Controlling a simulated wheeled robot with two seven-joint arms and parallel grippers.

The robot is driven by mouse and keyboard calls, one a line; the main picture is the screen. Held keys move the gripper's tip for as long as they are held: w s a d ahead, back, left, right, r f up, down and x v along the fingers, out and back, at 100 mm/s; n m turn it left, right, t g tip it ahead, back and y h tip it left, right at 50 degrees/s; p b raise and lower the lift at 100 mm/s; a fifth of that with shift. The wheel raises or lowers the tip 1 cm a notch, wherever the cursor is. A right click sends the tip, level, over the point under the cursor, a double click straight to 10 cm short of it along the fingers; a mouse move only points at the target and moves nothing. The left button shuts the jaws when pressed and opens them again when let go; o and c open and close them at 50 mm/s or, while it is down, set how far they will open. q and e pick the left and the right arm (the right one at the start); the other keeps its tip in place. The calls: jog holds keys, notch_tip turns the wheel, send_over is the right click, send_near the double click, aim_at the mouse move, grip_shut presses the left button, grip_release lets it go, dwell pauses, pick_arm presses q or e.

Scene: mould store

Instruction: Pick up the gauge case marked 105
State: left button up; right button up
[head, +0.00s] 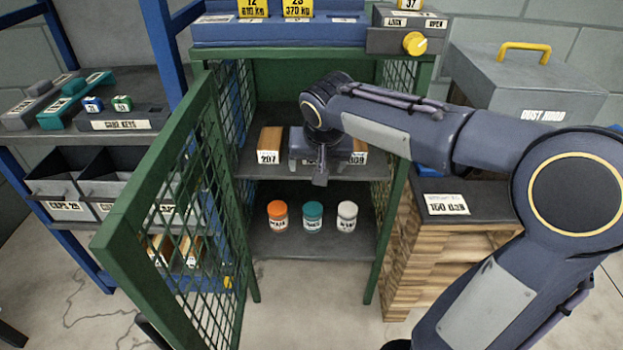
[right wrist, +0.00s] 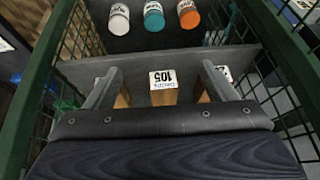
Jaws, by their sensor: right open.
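The gauge case marked 105 (right wrist: 163,92) is a tan block with a white label, on the cabinet's upper shelf (right wrist: 140,66). In the right wrist view it stands between the two fingers of my right gripper (right wrist: 161,72), which is open, with a gap on each side. I cannot tell how far the fingers reach along it. In the head view my right gripper (head: 319,165) is in front of the shelf and hides this case. A case marked 207 (head: 269,143) stands to its left; another (head: 357,145), seemingly marked 309, stands to its right. My left gripper is not in view.
The green mesh door (head: 165,200) stands open at the left. Orange (head: 277,216), teal (head: 312,217) and white (head: 347,217) jars stand on the lower shelf. A wooden stack (head: 440,265) is close on the right. Mesh sides flank the shelf closely.

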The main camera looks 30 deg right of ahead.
jog(key=shift+m+h, duration=0.3)
jog(key=shift+h, duration=0.4)
jog(key=w+d+f+b, duration=0.1)
jog(key=w, duration=0.2)
jog(key=w+d+f+b, duration=0.1)
jog(key=w+d, duration=0.1)
jog(key=w, duration=0.2)
jog(key=w+d+b, duration=0.1)
jog(key=w+d, duration=0.1)
jog(key=w, duration=0.2)
jog(key=shift+w+d+f+b, duration=0.15)
jog(key=shift+d+f+b, duration=0.15)
jog(key=shift+f, duration=0.1)
jog(key=shift+w+d+f, duration=0.1)
jog(key=shift+w+d, duration=0.25)
jog(key=shift+w, duration=0.2)
jog(key=shift+w+d, duration=0.3)
jog(key=shift+w, duration=0.2)
jog(key=shift+b+x, duration=0.75)
jog(key=shift+x, duration=0.65)
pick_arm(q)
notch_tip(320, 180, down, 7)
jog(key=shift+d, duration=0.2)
pick_arm(e)
jog(key=shift+w, duration=0.1)
jog(key=shift+f, duration=0.2)
jog(key=c, duration=1.4)
